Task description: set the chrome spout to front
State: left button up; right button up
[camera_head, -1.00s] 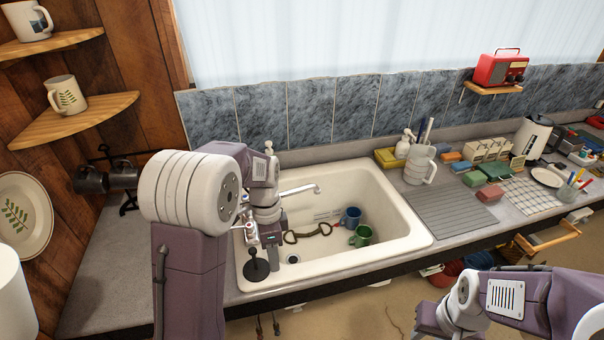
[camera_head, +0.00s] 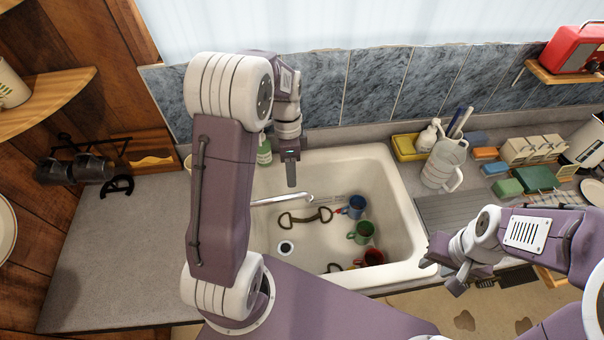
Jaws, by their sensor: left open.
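The chrome spout (camera_head: 284,200) reaches out to the right over the left part of the white sink (camera_head: 398,215). Its free end bends down near the middle of the basin, and its base is hidden behind my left arm. My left gripper (camera_head: 291,180) is open, pointing down, just above and behind the spout in the picture. It looks apart from the spout and holds nothing. My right gripper (camera_head: 440,275) is at the sink's right front edge, its fingers apart and empty.
In the sink lie a blue mug (camera_head: 354,207), a green mug (camera_head: 361,232), a red mug (camera_head: 370,258) and a metal bit (camera_head: 306,218). A bottle (camera_head: 264,150) stands behind the sink. A pitcher (camera_head: 444,165) stands at right. The left counter (camera_head: 120,250) is mostly clear.

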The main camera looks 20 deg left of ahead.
aim_at(289, 196)
pick_arm(q)
jog(key=s+f+p, duration=0.1)
jog(key=s+f, duration=0.2)
jog(key=shift+s+d+f, duration=0.1)
jog(key=shift+s+d, duration=0.05)
jog(key=shift+d, duration=0.05)
jog(key=f, duration=0.1)
jog(key=f+p, duration=0.1)
jog(key=f, duration=0.3)
jog(key=shift+w+d+f, duration=0.1)
jog(key=shift+w+d, duration=0.15)
jog(key=shift+w, duration=0.15)
jog(key=shift+s, duration=0.4)
jog(key=c, duration=0.5)
jog(key=shift+w, duration=0.15)
grip_shut()
pick_arm(e)
jog(key=r, duration=0.1)
jog(key=s+r, duration=0.1)
jog(key=shift+s+a+r, duration=0.1)
jog(key=shift+s+r, duration=0.15)
jog(key=shift+r, duration=0.15)
